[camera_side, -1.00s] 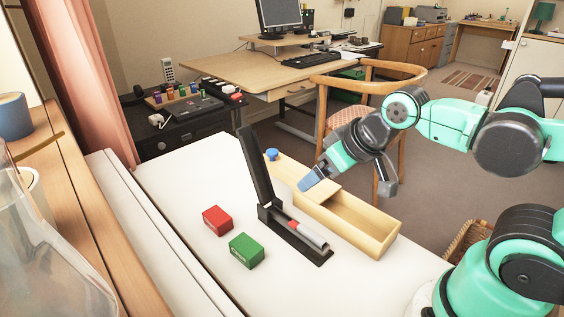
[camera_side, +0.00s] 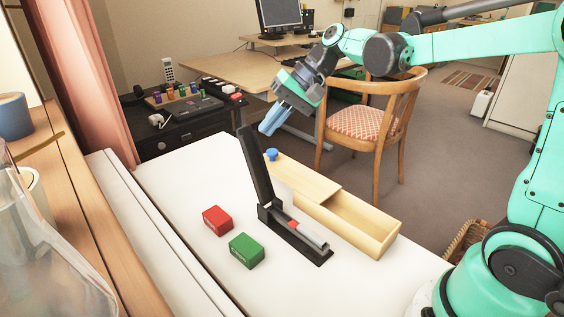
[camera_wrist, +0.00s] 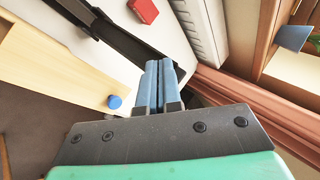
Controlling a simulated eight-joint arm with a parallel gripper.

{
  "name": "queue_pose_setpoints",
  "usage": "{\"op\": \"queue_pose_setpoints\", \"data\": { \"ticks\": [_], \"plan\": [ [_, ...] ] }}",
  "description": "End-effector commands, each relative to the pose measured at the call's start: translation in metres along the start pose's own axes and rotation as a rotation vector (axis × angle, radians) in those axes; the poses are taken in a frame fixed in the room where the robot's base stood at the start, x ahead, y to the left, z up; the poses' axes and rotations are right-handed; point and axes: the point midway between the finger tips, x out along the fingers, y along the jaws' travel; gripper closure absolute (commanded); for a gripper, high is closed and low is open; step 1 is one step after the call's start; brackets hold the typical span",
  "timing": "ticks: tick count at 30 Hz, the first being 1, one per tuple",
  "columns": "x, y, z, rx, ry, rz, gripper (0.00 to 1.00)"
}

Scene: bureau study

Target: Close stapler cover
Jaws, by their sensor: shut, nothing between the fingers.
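The black stapler (camera_side: 298,243) stands on the white table, with its long cover (camera_side: 257,170) swung up, steeply raised and leaning slightly left. A grey and red part lies in its base. In the wrist view the cover (camera_wrist: 130,38) shows as a dark bar running from the top left to just beyond my fingers. My gripper (camera_side: 268,129) has blue fingers, shut together with nothing between them. It is in the air above and behind the raised cover's tip, apart from it in the side view. My fingers also show in the wrist view (camera_wrist: 158,75).
A wooden box (camera_side: 372,236) with a partly slid lid and blue knob (camera_side: 271,154) lies right behind the stapler. A red box (camera_side: 217,220) and a green box (camera_side: 246,250) lie to its left. The table's front left is clear.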

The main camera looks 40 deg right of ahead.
Motion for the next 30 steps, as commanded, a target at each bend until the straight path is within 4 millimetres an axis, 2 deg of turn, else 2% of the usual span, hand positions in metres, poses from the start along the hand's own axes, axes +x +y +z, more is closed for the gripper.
{"op": "queue_pose_setpoints", "data": {
  "ticks": [1, 6, 12, 18, 21, 25, 30],
  "plan": [
    [0.002, 0.000, -0.017, 0.053, -0.029, -0.055, 1.00],
    [0.007, 0.004, -0.062, 0.196, -0.144, -0.266, 1.00],
    [0.007, 0.032, -0.101, 0.295, -0.265, -0.513, 1.00],
    [0.004, 0.060, -0.114, 0.321, -0.340, -0.679, 1.00],
    [0.002, 0.067, -0.116, 0.321, -0.356, -0.716, 1.00],
    [0.006, 0.065, -0.114, 0.320, -0.363, -0.728, 1.00],
    [0.024, 0.046, -0.108, 0.318, -0.366, -0.726, 1.00]
  ]
}}
